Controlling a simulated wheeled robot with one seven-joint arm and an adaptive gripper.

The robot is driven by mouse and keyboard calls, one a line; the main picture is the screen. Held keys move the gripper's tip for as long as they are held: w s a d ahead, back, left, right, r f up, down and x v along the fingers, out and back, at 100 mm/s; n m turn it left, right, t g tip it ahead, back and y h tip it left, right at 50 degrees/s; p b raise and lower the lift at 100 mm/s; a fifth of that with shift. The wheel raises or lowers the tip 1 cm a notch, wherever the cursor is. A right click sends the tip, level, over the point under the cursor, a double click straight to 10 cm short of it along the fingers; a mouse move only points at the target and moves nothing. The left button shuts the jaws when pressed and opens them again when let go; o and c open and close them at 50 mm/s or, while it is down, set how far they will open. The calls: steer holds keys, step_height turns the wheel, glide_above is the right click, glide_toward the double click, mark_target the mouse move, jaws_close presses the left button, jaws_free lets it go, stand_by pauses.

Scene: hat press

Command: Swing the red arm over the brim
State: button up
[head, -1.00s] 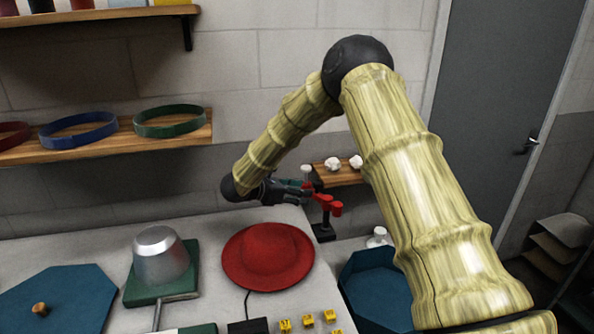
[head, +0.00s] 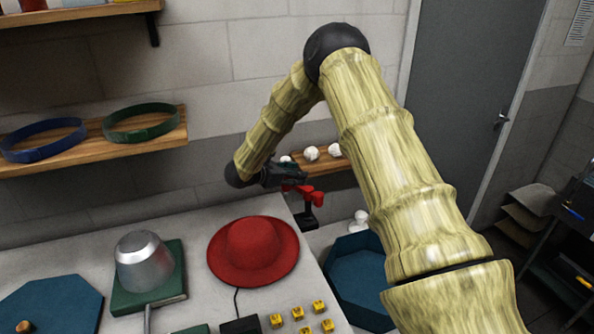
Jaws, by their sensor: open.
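The red arm (head: 304,191) sits on a dark post (head: 307,218) at the back right corner of the table, to the right of and behind the red hat. The red hat (head: 253,252) lies on the table with its wide brim flat, and the red arm is clear of the brim. My gripper (head: 297,178) is right at the red arm, just above and behind it. It is open; its fingers are small and dark here, and I cannot tell whether they touch the red arm.
A metal pot-like form (head: 145,262) stands on a green base (head: 170,285) left of the hat. Yellow blocks (head: 298,318) lie in front. A blue octagonal tray (head: 358,280) is right of the table. A wooden shelf (head: 330,162) with white lumps is behind my gripper.

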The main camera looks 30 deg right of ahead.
mark_target(301, 187)
steer(key=w+f, duration=0.1)
steer(key=w, duration=0.1)
steer(key=w+d+f, duration=0.1)
steer(key=f, duration=0.1)
steer(key=shift+w+d+f+p, duration=0.2)
steer(key=shift+w+f+p, duration=0.1)
steer(key=shift+w, duration=0.1)
steer(key=shift+d, duration=0.1)
steer(key=shift+s+r, duration=0.6)
steer(key=shift+s, duration=0.25)
steer(key=shift+c, duration=0.5)
steer(key=c, duration=0.3)
steer(key=shift+w+f, duration=0.35)
jaws_close()
steer(key=shift+s, duration=0.1)
